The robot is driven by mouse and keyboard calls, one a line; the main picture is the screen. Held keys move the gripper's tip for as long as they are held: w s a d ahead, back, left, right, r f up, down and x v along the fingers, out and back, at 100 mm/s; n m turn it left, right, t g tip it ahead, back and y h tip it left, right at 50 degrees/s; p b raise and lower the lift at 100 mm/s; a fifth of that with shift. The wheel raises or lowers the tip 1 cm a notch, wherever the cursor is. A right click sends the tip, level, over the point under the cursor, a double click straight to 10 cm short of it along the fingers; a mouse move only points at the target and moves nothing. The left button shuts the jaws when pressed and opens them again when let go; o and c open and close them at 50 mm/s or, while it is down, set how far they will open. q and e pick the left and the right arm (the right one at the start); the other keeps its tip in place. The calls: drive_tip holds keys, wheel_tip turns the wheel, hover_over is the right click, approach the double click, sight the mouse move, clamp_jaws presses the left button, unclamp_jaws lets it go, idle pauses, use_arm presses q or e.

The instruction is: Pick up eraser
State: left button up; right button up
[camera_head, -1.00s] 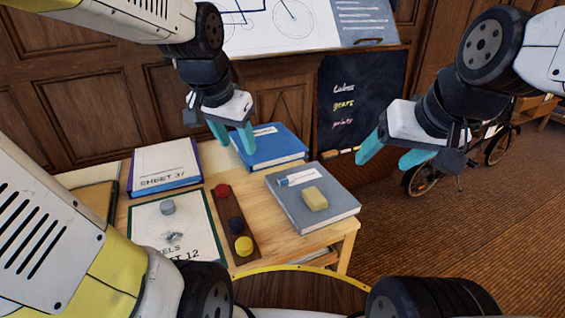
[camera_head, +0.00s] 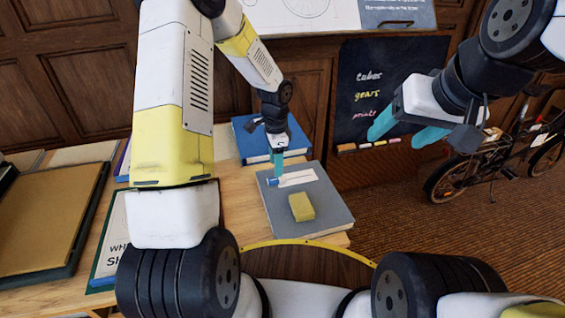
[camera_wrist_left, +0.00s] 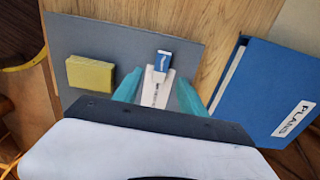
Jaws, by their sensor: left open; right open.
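The eraser is a small blue and white block (camera_head: 272,182) lying on a grey book (camera_head: 327,218) at the end of the book's white label. It also shows in the left wrist view (camera_wrist_left: 163,60). My left gripper (camera_head: 278,160) is open over the back of the grey book. In the left wrist view its teal fingers (camera_wrist_left: 158,88) stand apart on either side of the white label, with the eraser just beyond the tips and not between them. My right gripper (camera_head: 399,136) is open and empty, out to the right in front of the chalkboard.
A yellow block (camera_head: 301,207) lies on the grey book beside the eraser. A blue book (camera_head: 250,146) lies behind. A brown-covered board (camera_head: 40,230) is at the left. My left arm hides the table's middle. A chalkboard (camera_head: 365,100) and a bicycle (camera_head: 480,175) stand at the right.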

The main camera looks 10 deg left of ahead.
sight(276, 179)
use_arm(q)
wheel_tip(276, 179, down, 6)
drive_tip(key=shift+w+r, duration=0.1)
clamp_jaws()
